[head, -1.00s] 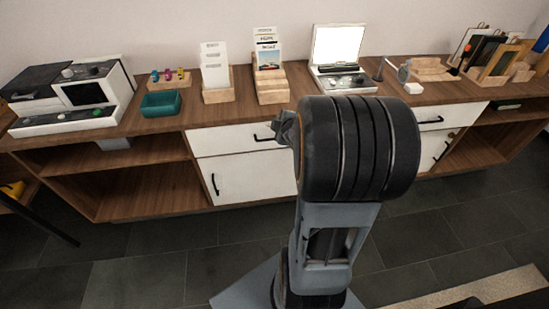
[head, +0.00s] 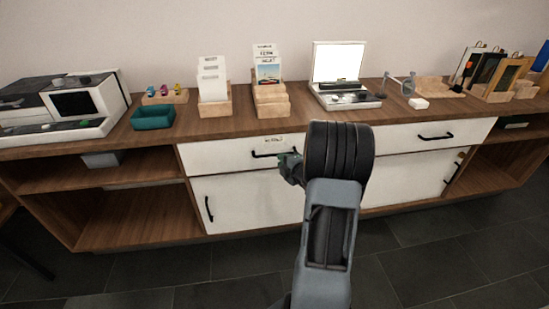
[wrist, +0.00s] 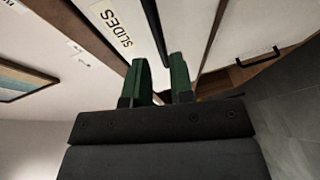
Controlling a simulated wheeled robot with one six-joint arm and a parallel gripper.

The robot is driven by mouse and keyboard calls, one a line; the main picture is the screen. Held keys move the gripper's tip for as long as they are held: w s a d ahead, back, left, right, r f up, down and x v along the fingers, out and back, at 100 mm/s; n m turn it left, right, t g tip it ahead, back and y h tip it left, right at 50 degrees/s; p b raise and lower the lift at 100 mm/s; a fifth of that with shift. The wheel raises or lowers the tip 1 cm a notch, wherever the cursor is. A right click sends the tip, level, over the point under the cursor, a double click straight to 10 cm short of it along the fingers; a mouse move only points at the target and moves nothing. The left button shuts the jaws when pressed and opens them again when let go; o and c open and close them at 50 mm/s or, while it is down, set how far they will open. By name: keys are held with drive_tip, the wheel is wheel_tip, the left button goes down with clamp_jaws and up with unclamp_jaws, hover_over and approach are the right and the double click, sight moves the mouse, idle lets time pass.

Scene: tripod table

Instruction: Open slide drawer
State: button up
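The slide drawer (head: 222,158) is the white upper-left drawer front in the wooden sideboard. It looks closed. Its label reads "SLIDES" in the wrist view (wrist: 118,28), and it has a black bar handle (head: 266,155). My gripper (head: 288,165) is at the right end of this handle in the head view, partly hidden by my own wrist. In the wrist view, its two green fingers (wrist: 161,82) are apart, with the black handle (wrist: 153,22) running into the gap between them. I cannot tell whether either finger touches the handle.
A white cupboard door (head: 245,205) with a black handle (head: 209,209) is below the drawer. Another white drawer (head: 400,139) is to the right. The top holds a teal tray (head: 153,117), card holders (head: 214,104) and a lit viewer (head: 345,90). Dark tiled floor is clear in front.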

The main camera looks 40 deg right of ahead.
drive_tip(key=shift+w+d+f+b, duration=0.1)
drive_tip(key=shift+w+f+b, duration=0.1)
drive_tip(key=shift+w, duration=0.8)
drive_tip(key=shift+w+f+b, duration=0.1)
drive_tip(key=shift+w+f, duration=0.05)
drive_tip(key=shift+w, duration=0.8)
drive_tip(key=shift+w+d+f+b, duration=0.1)
drive_tip(key=shift+w+f, duration=0.1)
drive_tip(key=shift+w, duration=0.8)
clamp_jaws()
